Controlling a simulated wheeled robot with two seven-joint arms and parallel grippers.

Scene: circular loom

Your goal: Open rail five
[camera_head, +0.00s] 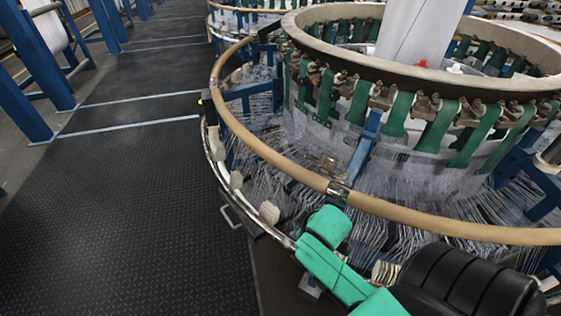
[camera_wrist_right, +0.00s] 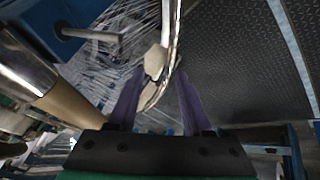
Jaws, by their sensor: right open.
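The loom's tan curved rail (camera_head: 265,150) rings the machine in the head view, with a metal joint (camera_head: 338,188) on it. No number shows, so I cannot tell which section is rail five. The tan rail also shows at the left in the wrist view (camera_wrist_right: 72,102). My right gripper (camera_head: 327,226) is beside the outer side of the ring, its fingers hidden in the head view. In the wrist view, its purple fingers (camera_wrist_right: 160,75) are apart, with a shiny metal tube (camera_wrist_right: 172,35) and pale pads (camera_wrist_right: 155,60) seen between them. Contact is unclear. My left gripper is out of view.
A thin metal lower ring (camera_head: 212,165) runs outside the tan rail, with pale knobs (camera_head: 268,212) along it. White threads fill the space inside. The dark patterned floor (camera_head: 120,220) at the left is clear. Blue posts (camera_head: 40,60) stand at the far left.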

